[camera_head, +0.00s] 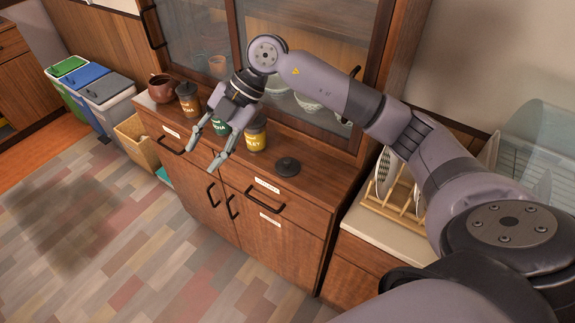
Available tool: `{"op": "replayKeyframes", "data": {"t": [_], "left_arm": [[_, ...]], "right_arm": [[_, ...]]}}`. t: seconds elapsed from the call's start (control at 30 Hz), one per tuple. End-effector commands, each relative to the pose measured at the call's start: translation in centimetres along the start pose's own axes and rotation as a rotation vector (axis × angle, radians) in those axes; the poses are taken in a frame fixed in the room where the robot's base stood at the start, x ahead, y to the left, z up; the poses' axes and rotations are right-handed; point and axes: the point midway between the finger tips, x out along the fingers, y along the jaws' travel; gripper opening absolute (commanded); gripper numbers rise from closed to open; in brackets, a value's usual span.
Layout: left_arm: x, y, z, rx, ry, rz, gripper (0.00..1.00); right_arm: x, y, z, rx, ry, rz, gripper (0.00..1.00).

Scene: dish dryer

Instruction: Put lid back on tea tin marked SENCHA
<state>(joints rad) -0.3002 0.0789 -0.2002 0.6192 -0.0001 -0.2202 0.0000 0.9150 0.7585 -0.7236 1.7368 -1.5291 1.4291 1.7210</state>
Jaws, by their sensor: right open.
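A dark round lid with a knob (287,167) lies on the wooden cabinet top, right of the tins. A green tin (221,126) stands behind my right gripper; its label is only partly readable, ending in "CHA", and its top is hidden by the gripper. A yellow tin (255,138) with a dark top stands to its right, and a brown tin (188,100) with a dark top stands to its left. My right gripper (202,159) is open and empty, fingers pointing down in front of the green tin, near the cabinet's front edge. My left gripper is out of view.
A brown teapot (161,88) stands at the left end of the cabinet top (314,186). Glass doors (325,60) rise behind the tins. A dish rack (392,202) with plates is at the right. Several bins (108,92) stand at the left.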

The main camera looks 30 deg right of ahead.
Motion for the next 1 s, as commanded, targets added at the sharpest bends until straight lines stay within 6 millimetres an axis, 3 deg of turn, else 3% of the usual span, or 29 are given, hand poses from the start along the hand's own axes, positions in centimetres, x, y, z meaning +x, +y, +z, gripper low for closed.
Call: {"op": "replayKeyframes", "data": {"t": [0.03,0.1,0.2,0.4,0.6,0.87,1.0], "left_arm": [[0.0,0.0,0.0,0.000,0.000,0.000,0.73],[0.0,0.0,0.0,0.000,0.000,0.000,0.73],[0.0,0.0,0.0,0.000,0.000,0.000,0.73],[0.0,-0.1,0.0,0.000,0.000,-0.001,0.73],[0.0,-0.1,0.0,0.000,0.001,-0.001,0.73],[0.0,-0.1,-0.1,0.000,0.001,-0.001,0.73],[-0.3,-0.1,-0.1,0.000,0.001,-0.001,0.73]], "right_arm": [[-2.0,-0.7,2.4,0.051,-0.103,-0.060,0.42],[-4.7,-2.0,5.3,0.139,-0.235,-0.139,0.42],[-8.7,-3.7,8.3,0.263,-0.399,-0.222,0.42],[-14.2,-6.1,11.1,0.440,-0.594,-0.303,0.42],[-15.6,-6.7,11.6,0.488,-0.644,-0.322,0.42],[-15.5,-6.8,11.6,0.486,-0.640,-0.323,0.42],[-14.5,-7.4,12.2,0.487,-0.639,-0.327,0.42]]}}
